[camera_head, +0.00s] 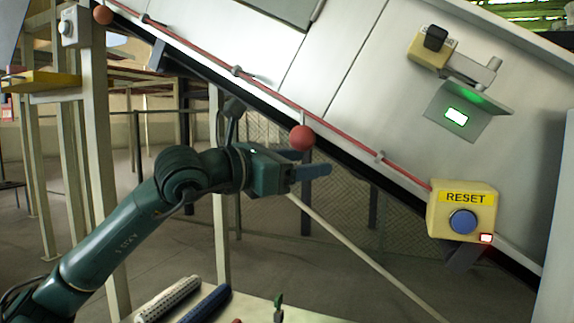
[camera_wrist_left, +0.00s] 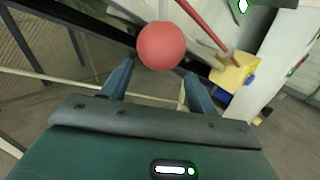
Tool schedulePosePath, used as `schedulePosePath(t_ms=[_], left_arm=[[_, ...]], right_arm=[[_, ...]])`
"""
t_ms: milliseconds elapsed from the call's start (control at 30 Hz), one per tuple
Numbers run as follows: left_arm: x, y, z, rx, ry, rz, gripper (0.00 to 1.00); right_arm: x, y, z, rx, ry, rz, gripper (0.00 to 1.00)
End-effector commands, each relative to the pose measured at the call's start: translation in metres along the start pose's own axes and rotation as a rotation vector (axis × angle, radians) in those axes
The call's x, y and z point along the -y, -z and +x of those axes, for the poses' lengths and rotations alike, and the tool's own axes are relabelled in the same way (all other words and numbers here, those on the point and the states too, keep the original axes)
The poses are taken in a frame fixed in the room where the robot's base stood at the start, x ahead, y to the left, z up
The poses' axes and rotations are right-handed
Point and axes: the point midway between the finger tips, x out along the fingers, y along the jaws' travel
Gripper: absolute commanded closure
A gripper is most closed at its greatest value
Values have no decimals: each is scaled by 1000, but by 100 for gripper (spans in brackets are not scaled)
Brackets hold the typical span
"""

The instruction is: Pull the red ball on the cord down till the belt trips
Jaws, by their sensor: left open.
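A red ball (camera_head: 302,137) hangs on a red cord (camera_head: 200,57) that runs slantwise along the side of the belt frame. My left gripper (camera_head: 318,170) is just below the ball in the head view, its blue fingers pointing right. In the left wrist view the gripper (camera_wrist_left: 158,82) is open, and the ball (camera_wrist_left: 161,46) appears just beyond the fingertips, centred between them. Whether a finger touches the ball I cannot tell. My right gripper is not in view.
A yellow RESET box (camera_head: 462,211) with a blue button and a lit red lamp sits lower right. A green-lit panel (camera_head: 456,115) is above it. Another reddish ball (camera_head: 103,14) is at the upper left. Rollers (camera_head: 168,298) lie on a table below.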

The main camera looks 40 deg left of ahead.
Motion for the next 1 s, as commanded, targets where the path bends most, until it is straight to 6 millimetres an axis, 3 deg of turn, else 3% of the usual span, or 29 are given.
schedulePosePath(t_ms=[300,500,700,1000], left_arm=[[1,10,-46,-3,-5,4,40],[2,8,-83,1,-2,2,40],[1,4,-115,2,-1,1,40],[1,1,-130,-2,1,1,40]], right_arm=[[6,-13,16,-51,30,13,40],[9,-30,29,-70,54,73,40],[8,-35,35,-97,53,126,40],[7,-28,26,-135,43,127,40]])
